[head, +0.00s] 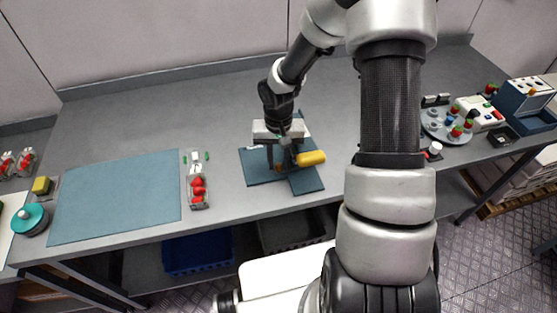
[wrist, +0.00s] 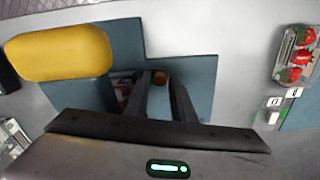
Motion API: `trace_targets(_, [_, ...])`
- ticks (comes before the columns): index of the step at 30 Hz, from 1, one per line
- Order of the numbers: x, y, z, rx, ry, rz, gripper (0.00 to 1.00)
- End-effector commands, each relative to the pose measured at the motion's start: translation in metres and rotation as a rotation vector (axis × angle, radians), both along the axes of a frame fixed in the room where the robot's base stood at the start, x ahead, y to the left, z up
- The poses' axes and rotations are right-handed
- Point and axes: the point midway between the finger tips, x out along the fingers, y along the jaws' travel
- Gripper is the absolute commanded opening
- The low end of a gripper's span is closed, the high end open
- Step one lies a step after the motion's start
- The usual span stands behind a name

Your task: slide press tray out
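The press stands on a blue cross-shaped mat (head: 307,181) near the bench's front edge. Its yellow cylindrical handle (head: 311,158) sticks out to the right; it also shows at upper left in the wrist view (wrist: 60,53). My gripper (head: 279,166) points down beside the handle, over the mat. A dark part with a reddish and white patch (wrist: 122,90) lies left of the fingers. The press tray is mostly hidden and not clearly made out.
A clear box of strawberries (head: 198,190) stands left of the press, beside a large bare blue mat (head: 120,197). The bench behind the press is clear.

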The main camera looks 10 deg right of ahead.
Motion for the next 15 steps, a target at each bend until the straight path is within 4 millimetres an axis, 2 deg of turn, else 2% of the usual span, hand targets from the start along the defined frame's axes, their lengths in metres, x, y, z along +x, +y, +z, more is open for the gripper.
trace_targets(3, [0.0001, 0.0, 0.0002, 0.0, 0.0, 0.0, 0.23])
trace_targets(7, [0.0, 0.0, 0.0003, 0.0, 0.0, 0.0, 0.01])
trace_targets(15, [0.0004, 0.0044, -0.0007, -0.001, -0.001, 0.002, 0.0])
